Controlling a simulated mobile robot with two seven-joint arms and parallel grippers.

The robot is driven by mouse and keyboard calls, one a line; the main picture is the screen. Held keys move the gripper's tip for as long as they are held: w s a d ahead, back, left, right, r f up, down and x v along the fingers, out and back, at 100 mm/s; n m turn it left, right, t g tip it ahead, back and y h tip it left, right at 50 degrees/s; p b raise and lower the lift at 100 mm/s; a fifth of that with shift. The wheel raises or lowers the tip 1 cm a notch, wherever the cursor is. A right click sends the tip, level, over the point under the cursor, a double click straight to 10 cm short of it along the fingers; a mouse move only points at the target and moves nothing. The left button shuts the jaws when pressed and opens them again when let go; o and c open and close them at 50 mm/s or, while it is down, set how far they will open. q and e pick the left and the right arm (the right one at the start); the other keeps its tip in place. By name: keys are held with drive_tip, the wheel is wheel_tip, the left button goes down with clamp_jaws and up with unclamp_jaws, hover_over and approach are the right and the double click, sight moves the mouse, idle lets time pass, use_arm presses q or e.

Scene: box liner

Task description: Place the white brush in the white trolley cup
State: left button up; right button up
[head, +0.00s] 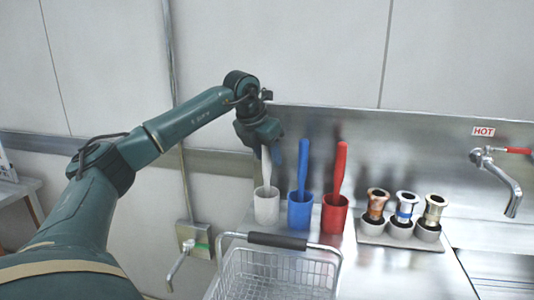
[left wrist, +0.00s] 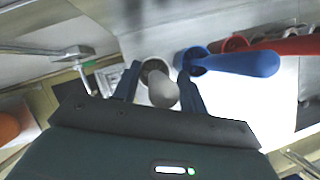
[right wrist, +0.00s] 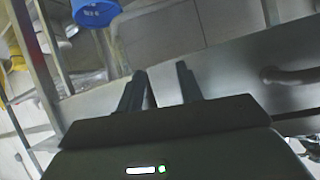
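The white brush (head: 265,168) stands with its lower end in a white cup (head: 266,207) on the steel counter, at the left of a row of cups. My left gripper (head: 262,146) is above the cup, around the top of the brush handle. In the left wrist view the rounded white handle end (left wrist: 161,88) lies between my two spread fingers (left wrist: 158,88), with gaps beside it. The white cup (left wrist: 152,68) shows just beyond. My right gripper (right wrist: 162,88) is open and empty; it is outside the head view. I cannot tell which cup is the trolley cup.
A blue brush in a blue cup (head: 300,212) and a red brush in a red cup (head: 334,216) stand close on the right. A wire basket (head: 275,275) is in front. Farther right are a holder with metal fittings (head: 400,238) and a tap (head: 505,180).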

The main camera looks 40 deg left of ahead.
use_arm(q)
drive_tip(key=shift+r, duration=0.1)
drive_tip(key=v, duration=1.2)
idle(0.4)
